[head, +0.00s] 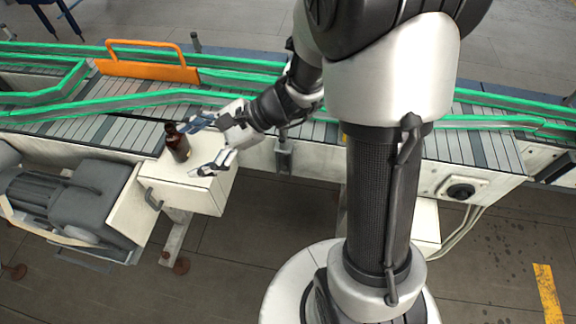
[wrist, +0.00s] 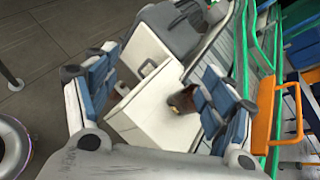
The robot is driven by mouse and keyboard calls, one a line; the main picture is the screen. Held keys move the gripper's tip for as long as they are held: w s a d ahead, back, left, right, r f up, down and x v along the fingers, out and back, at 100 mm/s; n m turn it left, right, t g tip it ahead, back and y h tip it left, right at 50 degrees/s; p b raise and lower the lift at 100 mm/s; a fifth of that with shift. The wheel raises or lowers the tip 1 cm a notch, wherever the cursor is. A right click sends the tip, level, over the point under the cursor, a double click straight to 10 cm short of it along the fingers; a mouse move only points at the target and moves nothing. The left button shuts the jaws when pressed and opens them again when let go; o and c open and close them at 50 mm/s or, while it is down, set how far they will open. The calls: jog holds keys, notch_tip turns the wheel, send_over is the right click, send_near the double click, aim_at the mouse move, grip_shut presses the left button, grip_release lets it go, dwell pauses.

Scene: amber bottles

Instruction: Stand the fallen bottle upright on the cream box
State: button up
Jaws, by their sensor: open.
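The dark amber bottle (head: 178,145) lies on its side on top of the cream box (head: 172,192), close to the box's far edge. In the head view its neck points up and slightly left, away from me. My gripper (head: 206,146) is open, with its fingers spread to the right of the bottle and apart from it. In the wrist view the bottle (wrist: 180,99) shows beside the right finger, which hides part of it. The top of the cream box (wrist: 152,112) lies between the spread fingers of my gripper (wrist: 158,88).
A conveyor (head: 120,132) with green rails runs behind the box. An orange handle-like guard (head: 150,72) stands over it. A grey motor (head: 75,200) sits left of the box. Open floor lies in front.

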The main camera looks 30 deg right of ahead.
jog(key=s+d+r+n+g+h, duration=0.1)
jog(key=s+r+n+h, duration=0.2)
jog(key=s+n, duration=0.3)
jog(key=s+d+r+n+g+h, duration=0.1)
jog(key=s+r+n+g+h, duration=0.15)
jog(key=s+n, duration=0.4)
jog(key=s+d+r+n+t+h, duration=0.4)
jog(key=s+d+h, duration=0.2)
jog(key=d, duration=0.4)
jog(key=shift+s+d+n, duration=0.2)
jog(key=shift+s+n, duration=0.15)
jog(key=shift+s, duration=0.25)
jog(key=shift+f, duration=0.1)
